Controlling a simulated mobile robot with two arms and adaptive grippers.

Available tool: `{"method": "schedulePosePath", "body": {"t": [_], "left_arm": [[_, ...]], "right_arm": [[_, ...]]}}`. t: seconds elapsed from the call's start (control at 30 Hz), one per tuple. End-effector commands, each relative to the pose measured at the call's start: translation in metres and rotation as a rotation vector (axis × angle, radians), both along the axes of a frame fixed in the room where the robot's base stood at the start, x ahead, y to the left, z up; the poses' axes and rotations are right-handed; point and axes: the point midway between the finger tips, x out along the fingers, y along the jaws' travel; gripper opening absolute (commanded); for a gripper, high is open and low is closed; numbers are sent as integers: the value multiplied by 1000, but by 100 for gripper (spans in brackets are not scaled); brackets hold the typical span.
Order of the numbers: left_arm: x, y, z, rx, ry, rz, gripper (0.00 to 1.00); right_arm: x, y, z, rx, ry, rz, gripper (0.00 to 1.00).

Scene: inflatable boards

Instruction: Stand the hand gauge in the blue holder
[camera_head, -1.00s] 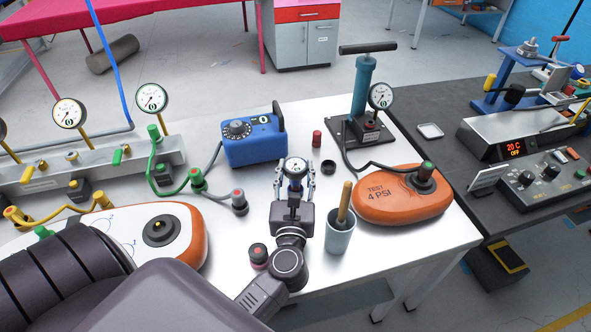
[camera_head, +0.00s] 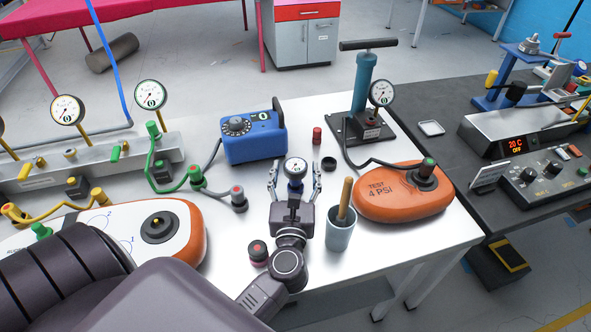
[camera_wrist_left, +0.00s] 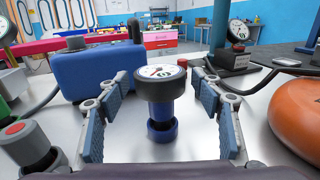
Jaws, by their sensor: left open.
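The hand gauge (camera_head: 296,167) has a round white dial with a dark rim on a dark blue body. In the left wrist view the gauge (camera_wrist_left: 162,88) stands about upright on the blue holder (camera_wrist_left: 162,131), its lower end at the holder's top. How deep it sits in the holder is hard to tell. My left gripper (camera_head: 295,178) is open, with one finger on each side of the gauge. The left wrist view shows a clear gap between each finger pad and the gauge. My right gripper is not in view.
A blue box with a dial (camera_head: 254,138) stands behind the gauge. A grey cup with a wooden handle (camera_head: 340,235) and an orange test board (camera_head: 403,195) are to the right. A dark red knob (camera_head: 258,251) is near my left wrist. Grey and green hose ends (camera_head: 238,200) lie left.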

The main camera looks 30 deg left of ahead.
Motion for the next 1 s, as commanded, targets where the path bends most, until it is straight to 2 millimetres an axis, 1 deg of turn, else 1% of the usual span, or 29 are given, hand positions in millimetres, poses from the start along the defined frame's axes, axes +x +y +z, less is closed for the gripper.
{"method": "schedulePosePath", "body": {"t": [0.17, 0.4, 0.5, 0.6, 0.77, 1.0], "left_arm": [[-21, -13, -1, -2, 3, 0, 60], [-66, -40, -1, -1, 4, 0, 60], [-81, -49, -1, -1, 4, -1, 60], [-91, -56, 0, -1, 2, 0, 60], [-100, -61, 1, -1, -1, 1, 60], [-100, -62, 1, 0, -1, 1, 60]], "right_arm": [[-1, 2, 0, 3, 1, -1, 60], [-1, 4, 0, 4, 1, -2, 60], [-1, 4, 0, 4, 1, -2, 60], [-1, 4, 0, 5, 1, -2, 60], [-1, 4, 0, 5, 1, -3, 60], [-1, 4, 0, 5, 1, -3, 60]]}}
